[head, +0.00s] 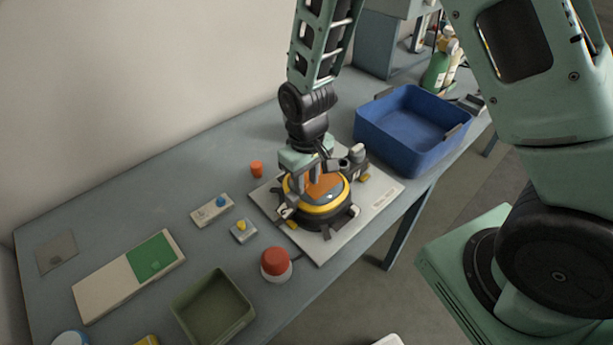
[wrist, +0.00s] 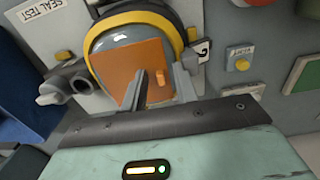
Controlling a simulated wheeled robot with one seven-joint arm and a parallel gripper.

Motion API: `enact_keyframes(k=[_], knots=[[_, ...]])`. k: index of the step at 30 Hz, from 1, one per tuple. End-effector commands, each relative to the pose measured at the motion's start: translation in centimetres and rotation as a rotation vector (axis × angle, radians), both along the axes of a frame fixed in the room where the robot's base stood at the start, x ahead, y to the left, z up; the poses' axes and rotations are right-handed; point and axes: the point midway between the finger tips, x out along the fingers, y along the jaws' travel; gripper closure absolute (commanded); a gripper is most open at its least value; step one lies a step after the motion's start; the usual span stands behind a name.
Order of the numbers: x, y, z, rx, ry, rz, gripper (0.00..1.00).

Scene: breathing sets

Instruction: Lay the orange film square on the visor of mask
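The mask (head: 316,211) has a yellow-rimmed face and black straps and rests on a pale board. Its grey visor (wrist: 112,42) shows around the orange film square (wrist: 125,70). The film lies over the visor, slightly turned, with a small raised orange tab (wrist: 158,77). The film also shows in the head view (head: 325,185), partly hidden by my gripper (head: 315,182). In the wrist view my gripper (wrist: 162,88) is open, its two fingers apart on either side of the tab. Whether either finger touches the tab, I cannot tell.
The pale board (head: 374,207) bears a "SEAL TEST" label. A blue bin (head: 410,130) stands behind right. A red-domed button (head: 276,264), a yellow-button box (head: 241,230), a blue-knobbed box (head: 213,209) and an olive tray (head: 213,307) are nearby.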

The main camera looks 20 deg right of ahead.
Motion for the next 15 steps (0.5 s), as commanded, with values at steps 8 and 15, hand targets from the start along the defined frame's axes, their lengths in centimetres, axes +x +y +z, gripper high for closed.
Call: enact_keyframes(k=[8,15], knots=[[0.1,0.0,1.9,0.002,-0.005,0.0,0.71],[0.1,0.0,6.4,0.003,-0.006,0.0,0.71]])
